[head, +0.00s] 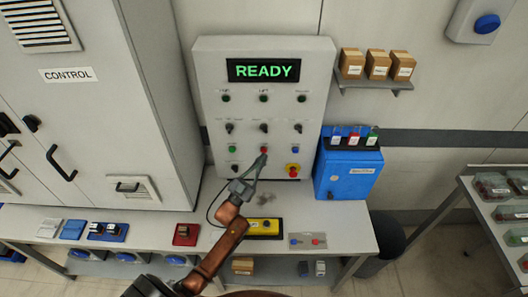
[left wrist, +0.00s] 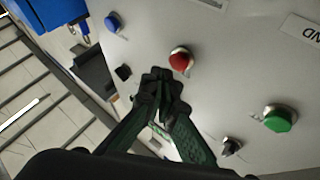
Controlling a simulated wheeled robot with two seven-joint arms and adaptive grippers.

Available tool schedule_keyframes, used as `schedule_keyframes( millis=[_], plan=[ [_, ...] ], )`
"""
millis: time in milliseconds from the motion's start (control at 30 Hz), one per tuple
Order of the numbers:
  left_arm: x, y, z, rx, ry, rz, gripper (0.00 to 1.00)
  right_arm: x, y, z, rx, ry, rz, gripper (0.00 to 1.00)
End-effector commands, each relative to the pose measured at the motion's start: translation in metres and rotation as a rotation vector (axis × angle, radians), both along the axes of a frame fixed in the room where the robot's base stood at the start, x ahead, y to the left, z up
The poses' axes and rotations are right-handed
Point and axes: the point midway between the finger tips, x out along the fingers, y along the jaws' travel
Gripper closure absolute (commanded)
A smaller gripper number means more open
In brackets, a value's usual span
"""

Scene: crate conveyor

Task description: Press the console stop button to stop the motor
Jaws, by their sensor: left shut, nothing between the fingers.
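The grey console (head: 215,90) stands upright on the bench. Its red stop button (head: 264,149) sits between a green button (head: 232,149) and a blue button (head: 295,149). My left gripper (head: 261,160) is shut and empty, with its fingertips just below the red button. In the left wrist view the shut fingertips (left wrist: 158,78) are close to the red button (left wrist: 181,60), with a small gap in the picture; contact cannot be confirmed. The green button (left wrist: 280,118) and blue button (left wrist: 113,22) lie to either side. My right gripper is not in view.
The console display (head: 264,71) reads READY in green. A red mushroom button on a yellow plate (head: 292,170) is below the blue button. Dark knobs (head: 264,128) are above the button row. A blue box (head: 346,172) stands right of the console, and a control cabinet (head: 100,110) left.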

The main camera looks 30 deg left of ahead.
Motion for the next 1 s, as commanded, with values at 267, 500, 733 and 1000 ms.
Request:
schedule_keyframes(
  millis=[267, 500, 733, 1000],
  plan=[
    [-0.019, -0.012, 0.002, -0.002, 0.000, 0.000, 1.00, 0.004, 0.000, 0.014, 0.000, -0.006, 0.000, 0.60],
    [-0.038, -0.023, 0.002, -0.001, 0.000, 0.000, 1.00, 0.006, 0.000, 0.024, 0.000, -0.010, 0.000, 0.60],
    [-0.042, -0.026, 0.000, 0.000, 0.000, 0.000, 1.00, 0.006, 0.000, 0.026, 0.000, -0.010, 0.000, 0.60],
    [-0.042, -0.026, 0.000, 0.000, 0.000, 0.000, 1.00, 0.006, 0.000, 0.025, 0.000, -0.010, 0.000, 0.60]
  ],
)
